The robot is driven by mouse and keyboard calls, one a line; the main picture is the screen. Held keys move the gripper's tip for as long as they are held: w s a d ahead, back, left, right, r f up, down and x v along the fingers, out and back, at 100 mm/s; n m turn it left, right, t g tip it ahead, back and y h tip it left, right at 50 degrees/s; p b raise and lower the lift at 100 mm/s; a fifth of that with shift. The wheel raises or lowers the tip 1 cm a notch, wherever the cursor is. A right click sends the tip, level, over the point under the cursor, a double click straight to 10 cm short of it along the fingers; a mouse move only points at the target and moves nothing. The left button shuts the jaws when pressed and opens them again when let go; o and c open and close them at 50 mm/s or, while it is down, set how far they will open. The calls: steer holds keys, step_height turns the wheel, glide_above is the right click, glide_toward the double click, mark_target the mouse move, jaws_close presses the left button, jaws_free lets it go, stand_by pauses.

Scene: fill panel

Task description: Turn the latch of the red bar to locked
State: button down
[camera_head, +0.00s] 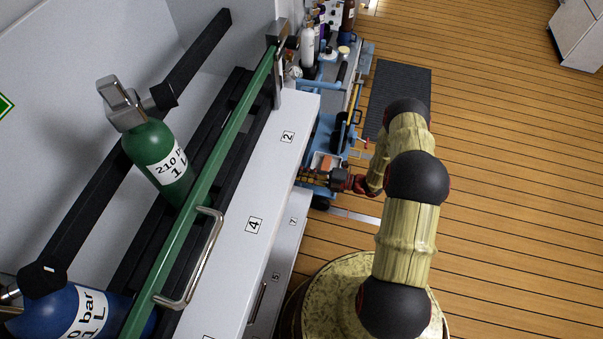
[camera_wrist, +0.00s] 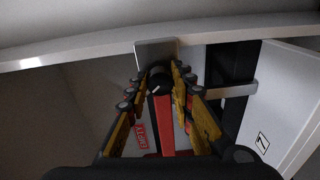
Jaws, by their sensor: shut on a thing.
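The red bar (camera_wrist: 165,125) stands upright in the middle of the wrist view, running up to a metal plate (camera_wrist: 155,51). Its latch is a round black knob (camera_wrist: 159,77) with a short, slanted white mark, in front of the plate at the bar's top. My gripper (camera_wrist: 160,84) has its yellow fingers on both sides of the knob and is shut on it. In the head view my gripper (camera_head: 347,182) is small, low beside the counter. The red bar and its latch cannot be made out there.
A white panel marked 7 (camera_wrist: 283,135) stands at the right of the wrist view. A pale counter edge (camera_wrist: 75,58) crosses above. In the head view, a green bar (camera_head: 207,178) crosses before a green cylinder (camera_head: 158,160); wooden floor (camera_head: 500,200) lies clear right.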

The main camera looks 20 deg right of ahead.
steer(key=shift+n+t+h, duration=0.3)
steer(key=shift+n+t, duration=0.1)
steer(key=shift+n, duration=4.2)
steer(key=shift+s, duration=0.1)
steer(key=c, duration=1.5)
jaws_free()
steer(key=shift+c, duration=0.2)
steer(key=v, duration=1.2)
